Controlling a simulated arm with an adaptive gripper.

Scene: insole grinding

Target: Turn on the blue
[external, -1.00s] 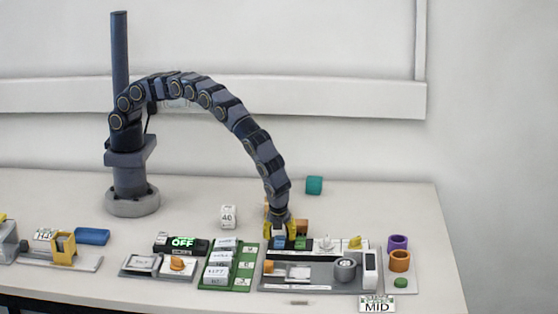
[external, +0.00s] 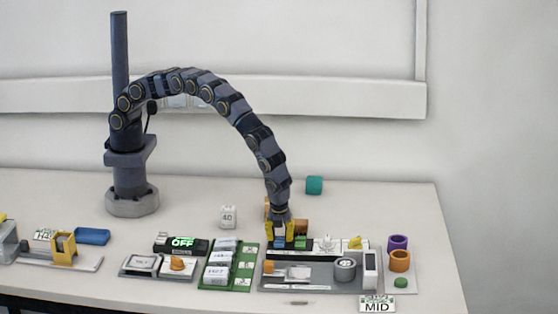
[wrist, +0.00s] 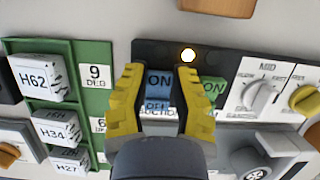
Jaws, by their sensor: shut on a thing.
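The blue switch (wrist: 158,84) is marked ON on its upper part, with more lettering on its lower part. It sits on the dark strip of the panel, between the yellow fingers of my gripper (wrist: 159,74). In the external view my gripper (external: 279,231) is down at the panel, its fingers around the blue switch (external: 280,243). A green switch (wrist: 213,90), also marked ON, is just right of the right finger. A round lamp (wrist: 188,55) glows pale above the switches.
A white knob (wrist: 259,95) under a MID label and a yellow knob (wrist: 305,99) are to the right. A green rack (external: 243,268) with labelled blocks is on the left. An orange block (wrist: 217,6) stands behind the panel. The table behind is mostly clear.

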